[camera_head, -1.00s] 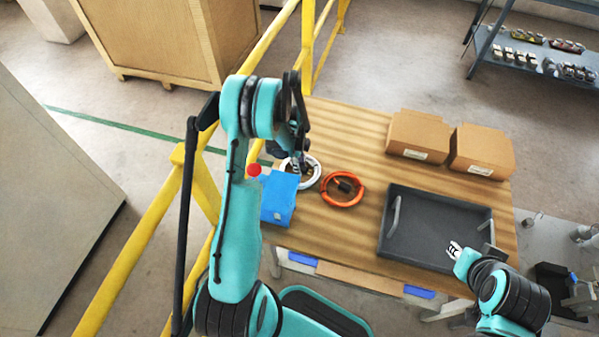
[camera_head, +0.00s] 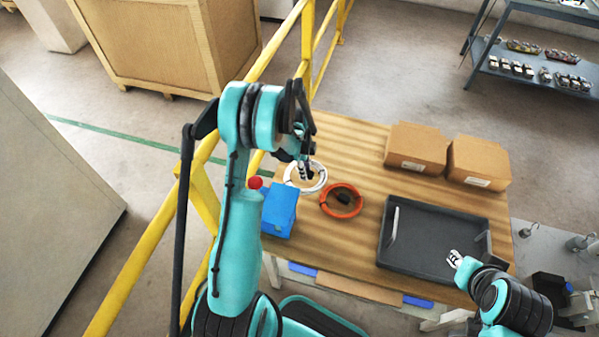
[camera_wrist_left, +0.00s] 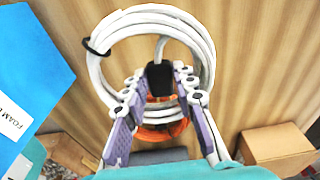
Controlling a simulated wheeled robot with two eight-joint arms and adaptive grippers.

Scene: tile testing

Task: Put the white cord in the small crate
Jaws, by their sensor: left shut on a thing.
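The white cord (camera_head: 319,183) is a coiled ring at the table's left back, beside the orange cord. In the left wrist view the white cord (camera_wrist_left: 98,68) shows large, with a black tie and a black plug (camera_wrist_left: 160,78). My left gripper (camera_head: 304,173) is shut on the white cord, its fingers on either side of the plug in the wrist view. The cord seems slightly above the table. The small crate (camera_head: 437,206), a shallow dark grey tray with handles, sits at the table's right and looks empty. My right gripper (camera_head: 455,259) is over its front edge; its opening is unclear.
An orange cord coil (camera_head: 342,214) lies between the white cord and the crate. A blue box (camera_head: 279,211) stands at the table's left edge, and two cardboard boxes (camera_head: 415,145) stand at the back right. A yellow railing (camera_head: 306,60) runs close to my left arm.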

